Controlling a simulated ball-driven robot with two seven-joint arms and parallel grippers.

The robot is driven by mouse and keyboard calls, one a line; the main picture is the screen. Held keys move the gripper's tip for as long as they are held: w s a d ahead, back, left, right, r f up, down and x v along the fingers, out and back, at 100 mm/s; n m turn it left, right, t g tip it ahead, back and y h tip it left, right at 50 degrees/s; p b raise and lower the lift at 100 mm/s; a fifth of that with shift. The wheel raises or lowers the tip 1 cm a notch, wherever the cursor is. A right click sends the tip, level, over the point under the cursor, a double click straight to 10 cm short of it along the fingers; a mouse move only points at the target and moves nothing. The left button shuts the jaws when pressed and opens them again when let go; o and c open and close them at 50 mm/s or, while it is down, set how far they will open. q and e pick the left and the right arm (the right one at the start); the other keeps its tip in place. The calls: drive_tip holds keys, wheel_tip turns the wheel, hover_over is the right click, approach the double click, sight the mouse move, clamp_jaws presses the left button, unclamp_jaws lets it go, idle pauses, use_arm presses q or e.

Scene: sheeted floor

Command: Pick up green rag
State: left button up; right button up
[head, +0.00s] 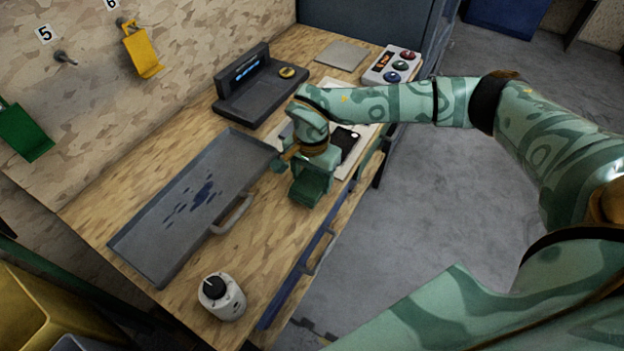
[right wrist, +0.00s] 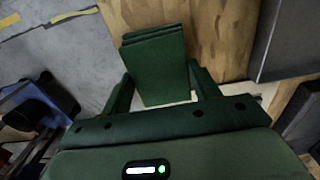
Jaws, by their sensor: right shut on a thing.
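A folded dark green rag (head: 308,190) is held at the end of my right gripper (head: 312,172), over the front edge of the wooden bench. In the right wrist view the rag (right wrist: 158,65) shows as stacked flat layers between the two fingers of my right gripper (right wrist: 163,92). The gripper is shut on it. Whether the rag still touches the bench top I cannot tell. My left gripper is not in view.
A grey tray (head: 150,228) with dark blue spots lies on the bench (head: 270,215). A white device with a black knob (head: 222,297) stands in front. A dark scale-like unit (head: 258,92) and a button box (head: 393,65) stand behind. Green (head: 22,130) and yellow (head: 141,52) pieces hang on the wall.

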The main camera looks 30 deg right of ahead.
drive_tip(key=s+r+p, duration=0.4)
drive_tip(key=s+r, duration=0.7)
drive_tip(key=s, duration=0.3)
drive_tip(key=shift+r+p, duration=0.15)
drive_tip(key=shift+p, duration=0.15)
